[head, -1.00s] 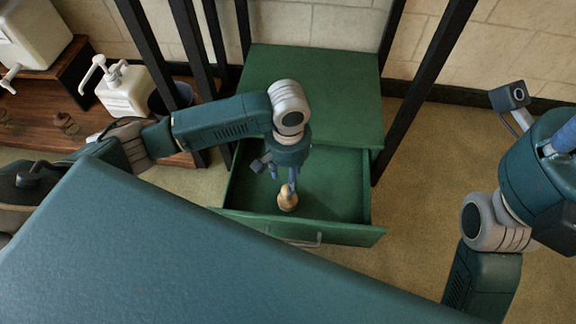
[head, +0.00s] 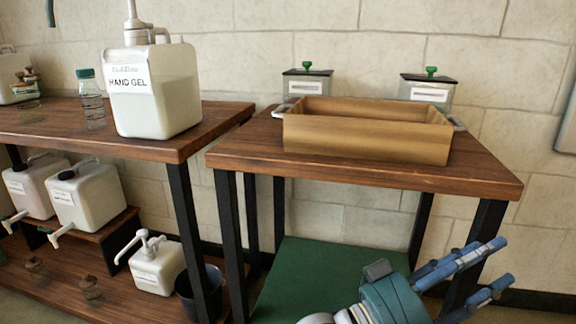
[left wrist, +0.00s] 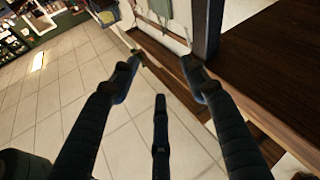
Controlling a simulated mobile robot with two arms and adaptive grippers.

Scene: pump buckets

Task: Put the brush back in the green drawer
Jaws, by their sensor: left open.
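My left gripper (head: 500,262) is in the lower right of the head view, its blue fingers spread and pointing right. It is open with nothing between the fingers, as the left wrist view shows (left wrist: 158,75). The green cabinet (head: 300,272) stands under the right table, and only part of its top shows. Its drawer is below the head view, so I cannot see whether it is open. The brush is in neither current view. My right gripper is out of view.
A wooden table (head: 245,160) carries an open tan tray (head: 365,135) and labelled containers behind it. The left table holds a hand gel jug (head: 150,95). Pump bottles (head: 158,265) stand on the lower shelf. Black table legs (head: 230,240) flank the green cabinet.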

